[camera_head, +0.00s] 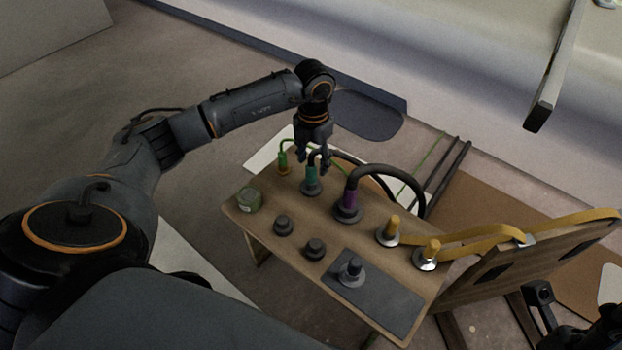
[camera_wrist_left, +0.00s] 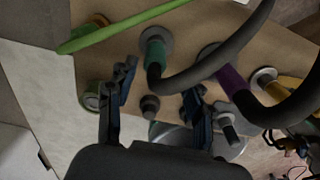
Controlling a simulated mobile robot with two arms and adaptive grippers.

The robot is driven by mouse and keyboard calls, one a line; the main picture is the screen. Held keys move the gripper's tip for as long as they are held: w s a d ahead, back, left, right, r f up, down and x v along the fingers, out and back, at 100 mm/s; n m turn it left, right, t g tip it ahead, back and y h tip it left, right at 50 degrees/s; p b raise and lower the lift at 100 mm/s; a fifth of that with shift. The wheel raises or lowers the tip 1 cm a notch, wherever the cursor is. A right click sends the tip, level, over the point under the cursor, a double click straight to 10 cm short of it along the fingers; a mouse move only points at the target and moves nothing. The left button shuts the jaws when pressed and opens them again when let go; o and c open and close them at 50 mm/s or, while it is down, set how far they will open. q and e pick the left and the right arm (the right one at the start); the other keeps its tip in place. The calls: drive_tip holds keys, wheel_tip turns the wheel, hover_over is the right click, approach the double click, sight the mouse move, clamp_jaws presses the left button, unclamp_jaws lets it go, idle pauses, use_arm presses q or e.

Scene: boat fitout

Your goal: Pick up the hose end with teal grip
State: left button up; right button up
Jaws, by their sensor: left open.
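The hose end with the teal grip (camera_head: 311,174) stands upright on a round grey base on the wooden bench (camera_head: 262,222). A dark hose bends out of its top. My left gripper (camera_head: 315,164) is open and empty, fingers pointing down, right by the teal grip; its fingers partly overlap the hose there. In the left wrist view the teal grip (camera_wrist_left: 155,52) shows beyond the gap between the open fingers (camera_wrist_left: 161,88), apart from them. Dark parts that look like my right gripper (camera_head: 575,318) show at the lower right corner, cut off by the frame.
A green-gripped hose end (camera_head: 283,161) stands left of the teal one, a purple-gripped one (camera_head: 350,196) right of it. Yellow-gripped ends (camera_head: 388,229) stand farther right. A green jar (camera_head: 249,200), dark knobs (camera_head: 283,225) and a grey plate (camera_head: 385,300) occupy the front.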

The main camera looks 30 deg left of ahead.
sight(311, 174)
use_arm(q)
drive_tip(key=f+b, duration=0.1)
drive_tip(key=f, duration=0.2)
drive_tip(key=f+b, duration=0.1)
drive_tip(key=f, duration=0.1)
drive_tip(key=shift+a+b, duration=0.35)
drive_tip(key=shift+f, duration=0.2)
drive_tip(key=shift+r, duration=0.1)
clamp_jaws()
